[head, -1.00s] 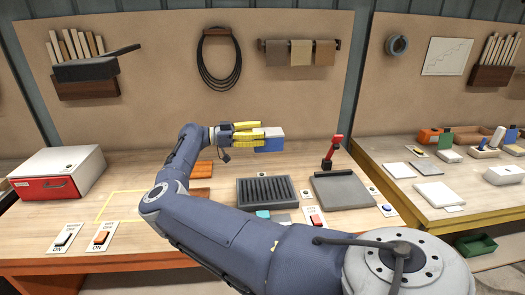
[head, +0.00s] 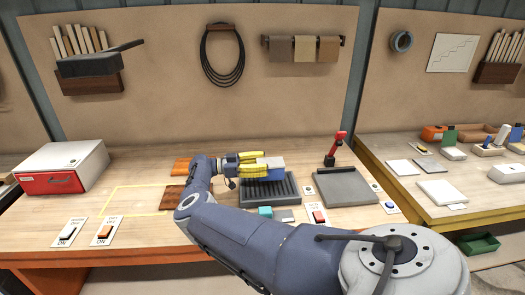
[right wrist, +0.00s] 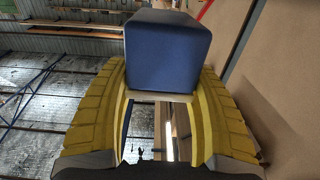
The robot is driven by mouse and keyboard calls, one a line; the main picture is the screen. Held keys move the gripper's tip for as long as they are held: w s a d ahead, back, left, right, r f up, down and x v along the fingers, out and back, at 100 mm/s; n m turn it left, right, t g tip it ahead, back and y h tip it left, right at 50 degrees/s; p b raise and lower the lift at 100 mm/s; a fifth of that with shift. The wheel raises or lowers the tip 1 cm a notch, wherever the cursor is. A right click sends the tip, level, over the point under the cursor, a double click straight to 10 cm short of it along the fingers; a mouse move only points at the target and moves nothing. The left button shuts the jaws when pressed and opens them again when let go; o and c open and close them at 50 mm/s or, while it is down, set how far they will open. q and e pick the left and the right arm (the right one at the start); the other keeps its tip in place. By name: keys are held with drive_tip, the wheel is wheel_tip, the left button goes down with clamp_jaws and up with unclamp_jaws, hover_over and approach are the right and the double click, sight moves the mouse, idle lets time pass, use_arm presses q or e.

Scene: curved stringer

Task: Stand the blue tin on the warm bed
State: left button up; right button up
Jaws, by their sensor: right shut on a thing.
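The blue tin (head: 273,171) is boxy, with a pale upper part in the head view. My right gripper (head: 262,165) has its yellow fingers shut on the tin, holding it over the back of the dark ribbed bed (head: 268,191). In the right wrist view the tin (right wrist: 167,55) sits between both yellow fingers (right wrist: 165,90). The tin's lower edge overlaps the ribbed bed in view; I cannot tell whether they touch. A flat grey plate with a red lever (head: 345,187) lies to the right. Which of the two is the warm bed is not labelled legibly. My left gripper is out of view.
A white box with a red front (head: 60,167) stands at the left. Switches (head: 104,231) line the front edge, with a teal block (head: 265,211) and a red button (head: 318,215). Brown boards (head: 173,194) lie left of the gripper. A yellow-outlined area (head: 133,200) is clear.

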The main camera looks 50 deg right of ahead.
drive_tip(key=shift+f, duration=1.45)
drive_tip(key=shift+f, duration=0.3)
drive_tip(key=shift+s+f, duration=0.1)
drive_tip(key=shift+f, duration=0.2)
drive_tip(key=o, duration=1.5)
drive_tip(key=shift+s+a+f, duration=0.1)
drive_tip(key=shift+f, duration=0.1)
drive_tip(key=shift+r, duration=0.1)
